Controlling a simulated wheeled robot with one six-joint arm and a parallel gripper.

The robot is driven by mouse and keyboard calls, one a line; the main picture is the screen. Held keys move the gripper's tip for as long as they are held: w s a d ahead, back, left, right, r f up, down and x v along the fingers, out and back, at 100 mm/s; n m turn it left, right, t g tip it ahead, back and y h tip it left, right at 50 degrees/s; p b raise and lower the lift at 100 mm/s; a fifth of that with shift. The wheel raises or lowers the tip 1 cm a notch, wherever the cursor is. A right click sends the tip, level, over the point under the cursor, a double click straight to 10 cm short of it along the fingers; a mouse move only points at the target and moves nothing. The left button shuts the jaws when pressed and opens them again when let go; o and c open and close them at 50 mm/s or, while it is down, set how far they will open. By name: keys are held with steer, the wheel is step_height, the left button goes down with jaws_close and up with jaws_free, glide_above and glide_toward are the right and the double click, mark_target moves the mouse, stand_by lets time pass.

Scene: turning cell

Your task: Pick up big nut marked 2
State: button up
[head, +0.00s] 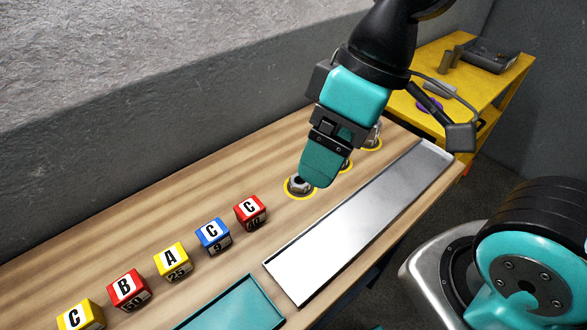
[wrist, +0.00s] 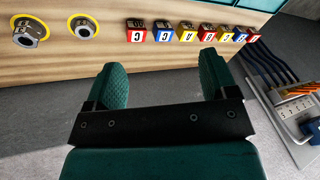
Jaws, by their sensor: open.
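Metal nuts sit on yellow rings on the wooden bench. In the head view one nut (head: 299,185) is nearest, with a second nut (head: 346,164) and a third nut (head: 374,138) farther back, partly hidden by my arm. The wrist view shows one large nut (wrist: 28,33) and another nut (wrist: 83,28) at upper left. I cannot read a 2 on any of them. My gripper (head: 319,180) appears over the nuts in the head view. In the wrist view my gripper (wrist: 162,72) is open, with nothing between its fingers and the nuts left of them.
Several lettered cubes (head: 172,262) stand in a row on the bench. A silver tray (head: 350,232) and a teal tray (head: 235,308) lie along the front. A yellow cart (head: 432,60) with tools stands behind. Bare wood lies behind the cubes.

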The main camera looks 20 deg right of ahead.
steer(key=w+d+f+n+h+b, duration=0.15)
steer(key=w+f+n, duration=0.25)
steer(key=w+n, duration=0.4)
steer(key=n+h+b, duration=0.1)
steer(key=n+h, duration=0.1)
steer(key=n, duration=0.4)
glide_above(300, 181)
step_height(300, 181, down, 17)
steer(key=shift+f, duration=0.15)
steer(key=shift+w+f+p, duration=0.15)
steer(key=shift+f+p, duration=0.35)
steer(key=shift+f, duration=2.1)
steer(key=shift+d, duration=0.1)
steer(key=c, duration=1)
steer(key=shift+c, duration=0.6)
steer(key=shift+r, duration=0.15)
